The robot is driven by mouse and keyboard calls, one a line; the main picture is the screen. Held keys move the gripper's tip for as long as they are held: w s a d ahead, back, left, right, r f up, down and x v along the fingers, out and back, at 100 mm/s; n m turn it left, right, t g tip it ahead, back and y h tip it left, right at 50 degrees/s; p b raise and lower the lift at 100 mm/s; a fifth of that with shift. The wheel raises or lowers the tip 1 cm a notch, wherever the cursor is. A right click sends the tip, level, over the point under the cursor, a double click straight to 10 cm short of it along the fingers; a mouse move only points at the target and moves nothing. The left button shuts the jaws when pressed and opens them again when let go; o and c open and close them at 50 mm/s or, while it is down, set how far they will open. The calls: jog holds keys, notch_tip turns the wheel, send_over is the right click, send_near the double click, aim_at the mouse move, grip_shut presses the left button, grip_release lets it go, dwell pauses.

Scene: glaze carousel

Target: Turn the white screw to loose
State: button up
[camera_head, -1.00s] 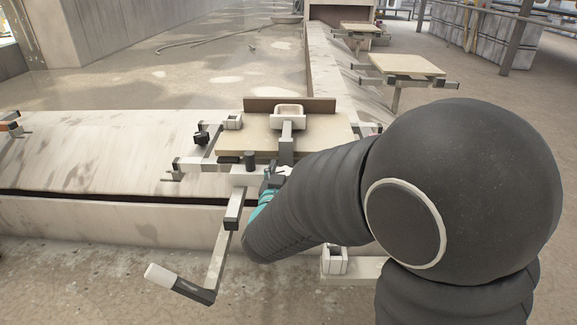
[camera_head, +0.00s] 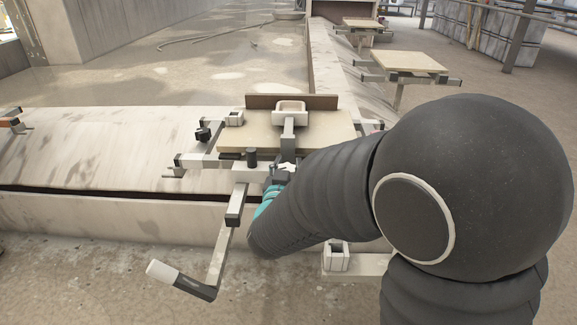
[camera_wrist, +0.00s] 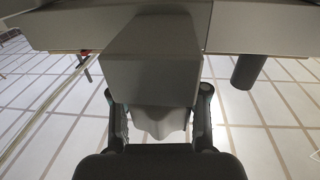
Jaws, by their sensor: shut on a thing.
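The white screw (camera_wrist: 160,118) shows in the wrist view as a pale lobed knob under a grey block (camera_wrist: 152,68). My gripper (camera_wrist: 160,108) has one finger on each side of the knob and is shut on it. The knob's upper part is hidden by the block. In the head view a small bit of the white screw (camera_head: 287,167) shows at the front of the carousel's near table, beside my gripper (camera_head: 279,175). My arm hides most of the gripper there. How far the screw is turned cannot be told.
A beige board (camera_head: 240,139) with a brown back strip and a pale dish (camera_head: 290,108) lies behind the screw. A crank with a white handle (camera_head: 162,271) sticks out at front left. A dark round post (camera_wrist: 248,70) hangs right of my gripper. More boards (camera_head: 408,62) stand at back right.

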jog(key=shift+a+n+y, duration=0.1)
jog(key=shift+n+y, duration=0.6)
jog(key=shift+y, duration=0.4)
jog(key=shift+s+a+n+g+y, duration=0.1)
jog(key=shift+a+n+g+y, duration=0.1)
jog(key=shift+n+y, duration=0.95)
jog(key=shift+a+n+g+y, duration=0.15)
jog(key=shift+n+y, duration=0.5)
jog(key=shift+y, duration=1)
jog(key=shift+s+a+n+g+y, duration=0.15)
jog(key=shift+n+g+y, duration=0.55)
jog(key=shift+y, duration=0.4)
jog(key=shift+a+n+g+y, duration=0.2)
jog(key=shift+n+g+y, duration=0.25)
jog(key=shift+n+y, duration=0.55)
jog(key=shift+s+a+n+g+y, duration=0.15)
jog(key=shift+n+g+y, duration=0.5)
jog(key=shift+y, duration=0.55)
jog(key=shift+s+a+n+g+y+p, duration=0.2)
jog(key=shift+n+g+y+p, duration=0.5)
jog(key=shift+n+g+y, duration=0.65)
jog(key=shift+s+a+n+g+y+p, duration=0.15)
jog(key=shift+n+g+y+p, duration=0.75)
jog(key=shift+g, duration=0.9)
jog(key=shift+s+a+n+g+y+p, duration=0.1)
jog(key=shift+s+n+g+y+p, duration=0.35)
jog(key=shift+n+g, duration=1.05)
jog(key=shift+w+n+g+y+p, duration=0.1)
jog(key=shift+n+g+y+p, duration=0.2)
jog(key=shift+n+g+p, duration=0.5)
